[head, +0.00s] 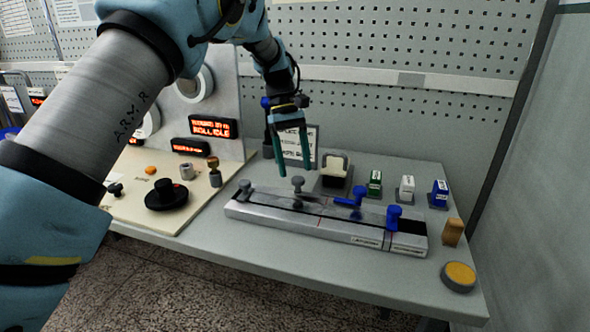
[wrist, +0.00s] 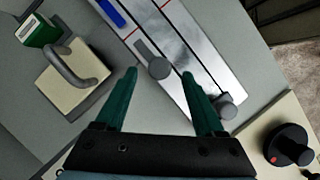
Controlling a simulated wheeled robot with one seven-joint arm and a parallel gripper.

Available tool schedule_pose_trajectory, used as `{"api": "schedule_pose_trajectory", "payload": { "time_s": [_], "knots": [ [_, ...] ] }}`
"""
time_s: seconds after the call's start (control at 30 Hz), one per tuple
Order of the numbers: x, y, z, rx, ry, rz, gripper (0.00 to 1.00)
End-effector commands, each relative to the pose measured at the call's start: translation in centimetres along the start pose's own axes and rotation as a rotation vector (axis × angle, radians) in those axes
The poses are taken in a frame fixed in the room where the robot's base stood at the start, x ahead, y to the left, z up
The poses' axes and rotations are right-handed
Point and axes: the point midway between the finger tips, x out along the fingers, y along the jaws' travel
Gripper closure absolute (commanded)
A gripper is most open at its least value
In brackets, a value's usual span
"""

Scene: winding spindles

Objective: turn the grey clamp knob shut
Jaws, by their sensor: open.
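A silver rail fixture (head: 320,222) lies on the grey table. A grey knob with a short grey bar (head: 298,183) stands on it, left of the middle; it also shows in the wrist view (wrist: 158,68). A second grey knob (head: 245,187) is at the rail's left end, also in the wrist view (wrist: 229,107). I cannot tell for certain which is the clamp knob. My gripper (head: 294,171) is open and empty, pointing down just above the first grey knob. In the wrist view the green fingertips (wrist: 159,74) appear on either side of that knob, with no contact visible.
Two blue knobs (head: 358,191) (head: 393,216) are on the rail's right half. A cream block with a handle (head: 335,172) stands close behind the rail. Small green (head: 375,183), white (head: 406,187) and blue (head: 439,193) boxes stand behind right. A black spindle (head: 166,193) is left.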

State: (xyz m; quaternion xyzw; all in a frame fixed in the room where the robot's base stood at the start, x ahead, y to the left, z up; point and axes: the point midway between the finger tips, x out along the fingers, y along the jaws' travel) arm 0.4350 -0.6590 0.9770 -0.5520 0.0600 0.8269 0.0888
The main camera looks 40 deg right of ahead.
Motion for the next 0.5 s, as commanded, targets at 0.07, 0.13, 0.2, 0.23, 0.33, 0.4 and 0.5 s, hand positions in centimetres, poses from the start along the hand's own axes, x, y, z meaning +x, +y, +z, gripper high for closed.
{"api": "schedule_pose_trajectory", "payload": {
  "time_s": [0.07, 0.13, 0.2, 0.23, 0.33, 0.4, 0.5],
  "knots": [
    [1.0, 0.0, 0.1, -0.001, -0.001, -0.002, 0.29],
    [1.7, -0.1, 0.0, -0.002, -0.002, -0.002, 0.29],
    [2.1, 0.0, 0.0, -0.001, -0.001, 0.0, 0.29],
    [2.3, 0.0, 0.0, -0.001, 0.0, 0.0, 0.29],
    [2.5, 0.0, 0.0, -0.001, 0.0, 0.0, 0.29],
    [2.5, 0.0, 0.0, -0.001, 0.0, 0.0, 0.29],
    [2.5, 0.0, 0.0, -0.001, 0.0, 0.0, 0.29]
  ]
}}
